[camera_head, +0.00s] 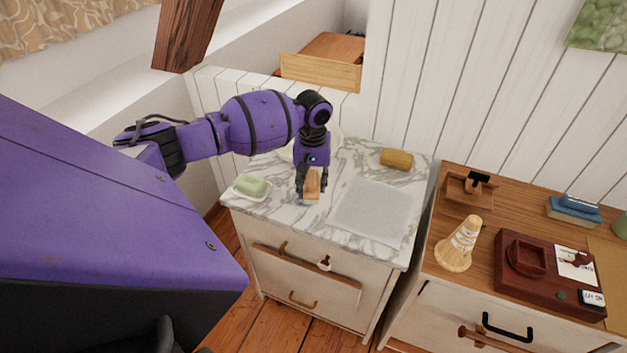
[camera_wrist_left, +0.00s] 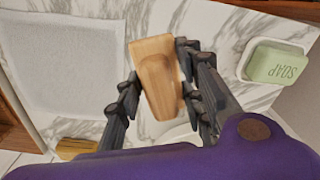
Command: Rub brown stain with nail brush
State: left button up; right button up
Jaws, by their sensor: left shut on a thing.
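My left gripper (camera_head: 312,188) is over the marble top of the white cabinet. It is shut on the nail brush (camera_head: 312,183), a light wooden block. In the left wrist view the nail brush (camera_wrist_left: 155,62) shows its wooden back between the fingers of the gripper (camera_wrist_left: 160,88); its bristles are hidden. I cannot tell whether the brush touches the marble. No brown stain can be made out in either view; the brush and gripper cover part of the top. My right gripper is not in view.
Green soap (camera_head: 252,186) on a white dish lies left of the gripper. A pale cloth (camera_head: 375,210) lies flat to the right, with a tan roll-shaped object (camera_head: 396,159) behind it. A wooden cabinet (camera_head: 450,200) with several objects stands further right.

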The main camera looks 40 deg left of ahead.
pick_arm(q)
jog(key=shift+r, duration=1.1)
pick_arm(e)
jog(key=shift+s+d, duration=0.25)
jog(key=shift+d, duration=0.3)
pick_arm(q)
jog(key=shift+a, duration=0.1)
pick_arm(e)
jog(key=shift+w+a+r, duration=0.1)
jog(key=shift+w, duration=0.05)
pick_arm(q)
jog(key=shift+f, duration=0.1)
